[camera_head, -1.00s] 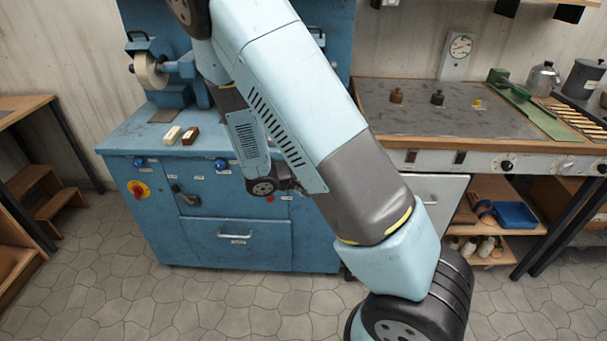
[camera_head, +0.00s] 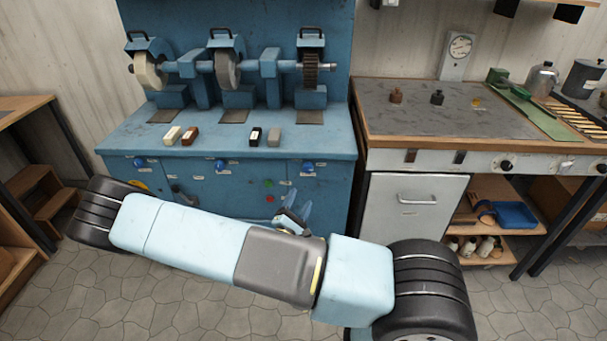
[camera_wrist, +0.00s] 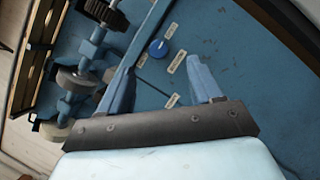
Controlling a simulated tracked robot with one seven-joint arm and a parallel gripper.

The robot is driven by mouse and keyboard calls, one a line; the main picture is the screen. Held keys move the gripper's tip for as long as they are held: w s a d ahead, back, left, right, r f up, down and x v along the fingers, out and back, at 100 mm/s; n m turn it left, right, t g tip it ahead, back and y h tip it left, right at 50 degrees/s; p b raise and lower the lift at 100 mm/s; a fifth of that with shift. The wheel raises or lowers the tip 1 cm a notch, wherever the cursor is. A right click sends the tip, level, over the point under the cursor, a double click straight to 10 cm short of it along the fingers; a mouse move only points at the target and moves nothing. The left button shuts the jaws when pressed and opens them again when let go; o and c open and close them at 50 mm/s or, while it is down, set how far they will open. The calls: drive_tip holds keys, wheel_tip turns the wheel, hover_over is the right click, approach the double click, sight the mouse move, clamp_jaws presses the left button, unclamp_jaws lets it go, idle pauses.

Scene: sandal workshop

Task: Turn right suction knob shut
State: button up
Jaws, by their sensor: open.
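The right suction knob (camera_head: 308,167) is a round blue knob with a small label, at the right end of the blue cabinet's front. In the wrist view the blue knob (camera_wrist: 158,48) shows beyond the fingers, with pale labels around it. My gripper (camera_head: 298,201) is just below the knob in the head view, partly hidden behind my arm. Its two blue fingers are spread apart with nothing between them, and the gripper (camera_wrist: 160,68) appears apart from the knob.
Two more blue knobs, the left (camera_head: 139,163) and middle (camera_head: 220,165), sit on the same front. Grinding wheels (camera_head: 228,70) and small blocks (camera_head: 255,136) are on the cabinet top. A workbench (camera_head: 440,143) with a white door (camera_head: 415,215) stands to the right.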

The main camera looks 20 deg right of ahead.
sight(306, 170)
drive_tip(key=shift+n+t+y, duration=0.7)
drive_tip(key=shift+n+y, duration=0.1)
drive_tip(key=shift+n, duration=0.1)
drive_tip(key=x, duration=0.4)
drive_tip(key=f+x, duration=0.1)
drive_tip(key=x, duration=0.8)
drive_tip(key=shift+w+a+f, duration=0.2)
drive_tip(key=shift+w+a, duration=0.05)
drive_tip(key=shift+w, duration=0.25)
drive_tip(key=c, duration=1)
drive_tip(key=shift+a, duration=0.35)
drive_tip(key=shift+d, duration=0.2)
drive_tip(key=shift+c, duration=0.2)
